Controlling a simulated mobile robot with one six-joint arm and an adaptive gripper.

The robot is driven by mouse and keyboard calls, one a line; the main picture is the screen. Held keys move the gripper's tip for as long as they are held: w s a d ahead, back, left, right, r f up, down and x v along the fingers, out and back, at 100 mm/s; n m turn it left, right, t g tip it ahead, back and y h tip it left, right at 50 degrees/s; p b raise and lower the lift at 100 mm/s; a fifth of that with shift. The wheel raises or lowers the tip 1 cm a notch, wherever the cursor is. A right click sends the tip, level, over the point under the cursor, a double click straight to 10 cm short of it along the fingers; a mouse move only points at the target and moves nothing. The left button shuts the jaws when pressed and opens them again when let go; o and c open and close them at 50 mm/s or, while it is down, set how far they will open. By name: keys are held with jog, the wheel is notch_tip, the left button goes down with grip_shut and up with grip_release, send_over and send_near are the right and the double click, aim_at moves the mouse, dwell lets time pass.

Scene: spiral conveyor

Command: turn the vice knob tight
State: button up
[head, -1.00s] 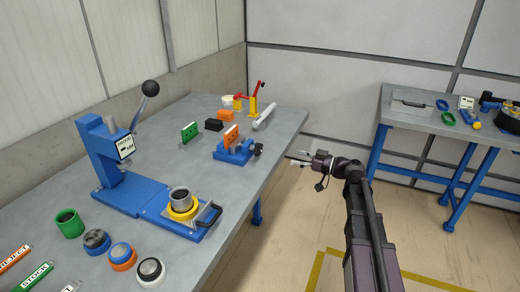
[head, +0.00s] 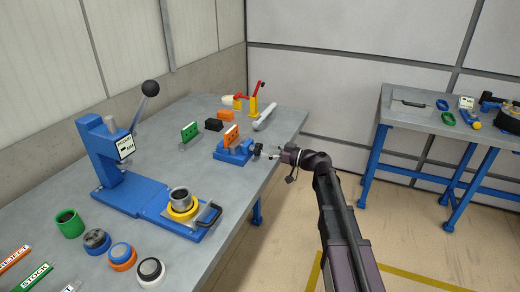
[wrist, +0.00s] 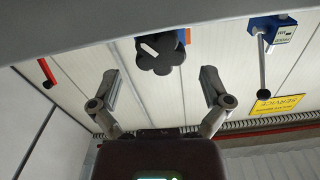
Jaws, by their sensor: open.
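The blue vice (head: 234,152) stands on the grey bench with an orange block (head: 231,136) upright in it. Its dark knob (head: 256,149) faces right, towards my gripper (head: 272,154). In the wrist view the black lobed knob (wrist: 158,53) with a pale mark on its face lies ahead, between and beyond the fingertips of my gripper (wrist: 161,87). The fingers are apart and empty, and a gap to the knob shows. Part of the blue vice and orange block shows behind the knob; the rest of the vice is hidden by it.
A blue press (head: 122,165) with a lever stands on the bench (head: 165,140) left of the vice. A black block (head: 214,125), a green piece (head: 189,133) and a white cylinder (head: 265,117) lie near the vice. Open floor lies right of the bench.

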aim_at(261, 149)
jog(key=shift+x, duration=1.6)
jog(key=c, duration=1.2)
